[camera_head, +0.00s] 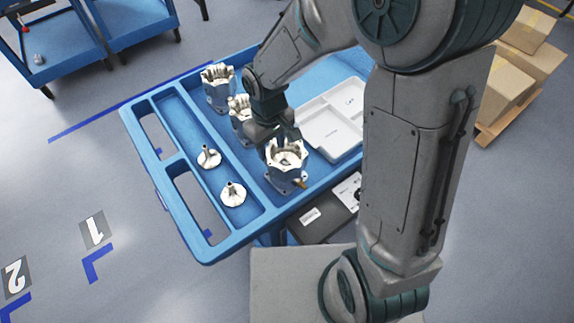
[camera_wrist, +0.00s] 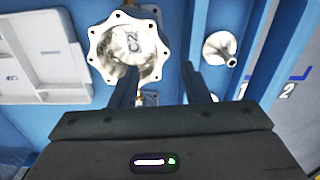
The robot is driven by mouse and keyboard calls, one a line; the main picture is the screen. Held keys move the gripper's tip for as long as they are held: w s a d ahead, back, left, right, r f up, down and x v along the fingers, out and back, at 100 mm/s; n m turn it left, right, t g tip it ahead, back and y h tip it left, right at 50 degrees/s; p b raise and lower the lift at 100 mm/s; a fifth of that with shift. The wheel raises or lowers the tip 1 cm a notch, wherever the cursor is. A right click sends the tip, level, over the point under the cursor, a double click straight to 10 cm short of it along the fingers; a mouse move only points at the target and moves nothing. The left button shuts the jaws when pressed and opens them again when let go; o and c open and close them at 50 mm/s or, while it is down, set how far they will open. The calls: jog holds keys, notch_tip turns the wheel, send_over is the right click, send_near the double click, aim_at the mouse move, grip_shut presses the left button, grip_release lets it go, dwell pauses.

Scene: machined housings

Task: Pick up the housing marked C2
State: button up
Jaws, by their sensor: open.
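The housing marked C2 (camera_wrist: 112,48) is a pale machined part with a scalloped flange and a round bore; its marking shows inside the bore in the wrist view. In the head view it appears to be the nearest housing (camera_head: 287,160), upright on the blue cart. My gripper (camera_wrist: 160,80) is open with nothing between its fingers. In the wrist view its left finger overlaps the housing's lower right rim, and its right finger is clear of it. In the head view my gripper (camera_head: 283,134) is just behind and above this housing; its fingertips are hard to make out.
Two more housings (camera_head: 217,88) (camera_head: 238,106) stand farther back on the cart (camera_head: 195,246). Two small flanged parts (camera_head: 209,157) (camera_head: 232,194) sit in the left channel. A white compartment tray (camera_head: 325,133) lies to the right. Cardboard boxes (camera_head: 505,92) are at far right.

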aim_at(273, 163)
jog(key=shift+s+d+f+p, duration=0.1)
jog(key=shift+f+p, duration=0.15)
jog(key=shift+f, duration=1.85)
jog(key=shift+s+f+p, duration=0.1)
jog(key=shift+f+p, duration=0.15)
jog(key=shift+f, duration=1.8)
grip_shut()
jog(key=shift+r, duration=0.1)
